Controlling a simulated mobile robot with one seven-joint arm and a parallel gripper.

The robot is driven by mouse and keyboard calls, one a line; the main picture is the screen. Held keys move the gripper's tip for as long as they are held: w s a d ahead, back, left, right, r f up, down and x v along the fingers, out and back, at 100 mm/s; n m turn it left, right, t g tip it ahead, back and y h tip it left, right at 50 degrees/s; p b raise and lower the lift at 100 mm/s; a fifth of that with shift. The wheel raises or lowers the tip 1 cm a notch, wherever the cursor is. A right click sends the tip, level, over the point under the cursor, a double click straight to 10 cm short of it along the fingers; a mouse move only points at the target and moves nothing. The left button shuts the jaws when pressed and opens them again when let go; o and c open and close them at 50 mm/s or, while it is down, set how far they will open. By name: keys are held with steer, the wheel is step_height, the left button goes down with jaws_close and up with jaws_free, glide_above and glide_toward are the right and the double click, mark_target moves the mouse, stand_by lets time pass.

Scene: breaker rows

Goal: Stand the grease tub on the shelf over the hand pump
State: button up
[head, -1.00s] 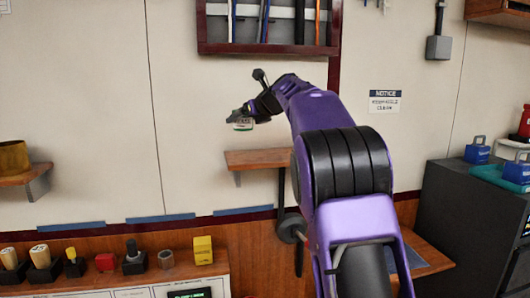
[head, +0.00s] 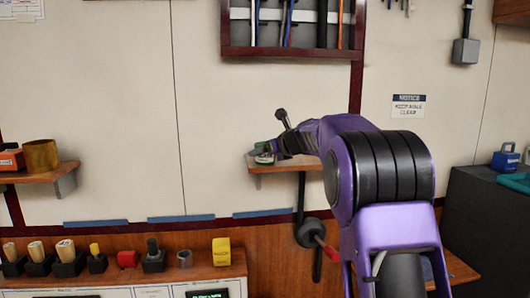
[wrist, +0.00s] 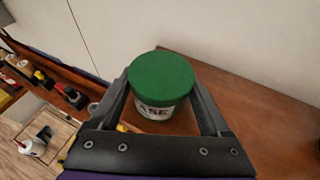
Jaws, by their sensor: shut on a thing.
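The grease tub, a small white tub with a green lid, is between the fingers of my gripper (wrist: 163,97) in the wrist view (wrist: 165,82), upright, with part of its label showing. In the head view the grease tub (head: 264,156) is small at the tip of my gripper (head: 270,148), at the left end of the wooden shelf (head: 257,168). The shelf also shows in the wrist view (wrist: 250,110). I cannot tell whether the tub's base touches the shelf. The hand pump (head: 311,233), dark with a red handle, is below this shelf, partly hidden by my arm.
A left shelf (head: 35,176) holds a brass-coloured cup (head: 40,155) and an orange item. A bench below carries several tools and blocks, including a yellow one (head: 221,251). A tool rack (head: 290,50) hangs above. The shelf surface beside the tub looks clear in the wrist view.

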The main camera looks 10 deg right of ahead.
steer(key=o, duration=1.6)
steer(key=shift+f, duration=0.1)
steer(key=shift+c, duration=0.2)
steer(key=shift+s+r, duration=0.1)
steer(key=shift+r, duration=0.15)
steer(key=v, duration=1.1)
steer(key=shift+s+r+b, duration=0.2)
steer(key=shift+s+b, duration=0.15)
steer(key=shift+d+f, duration=0.1)
